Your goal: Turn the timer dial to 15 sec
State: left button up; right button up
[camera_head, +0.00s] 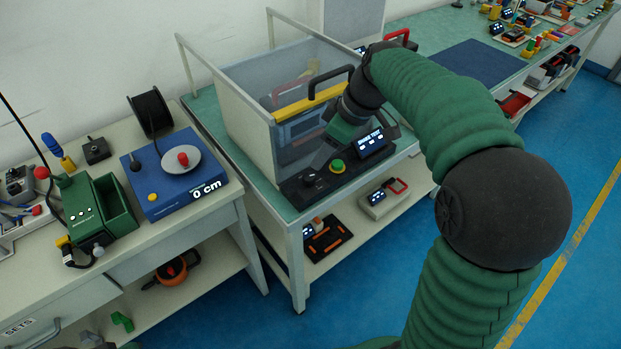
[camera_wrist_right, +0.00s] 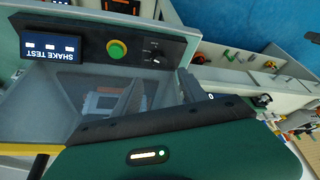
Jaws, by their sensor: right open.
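The timer dial (camera_head: 310,176) is a small black knob on the black front panel of the shake test station. It also shows in the wrist view (camera_wrist_right: 155,58), with a white mark and tiny label text that I cannot read. A green button (camera_head: 337,166) with a yellow ring sits beside it, and a "SHAKE TEST" screen (camera_head: 371,142) is farther right. My right gripper (camera_wrist_right: 160,92) is open and apart from the dial, with its fingers above the panel area. In the head view my wrist partly hides the station. My left gripper is not in view.
A clear-walled enclosure (camera_head: 240,118) with a yellow bar and black handle stands directly behind the panel. A blue "0 cm" device (camera_head: 165,190) and a green box (camera_head: 100,208) are on the left bench. A lower shelf (camera_head: 345,225) holds small devices.

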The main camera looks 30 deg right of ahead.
aim_at(309, 176)
jog(key=b+x, duration=0.2)
jog(key=x, duration=0.8)
jog(key=shift+d+f, duration=0.1)
grip_shut()
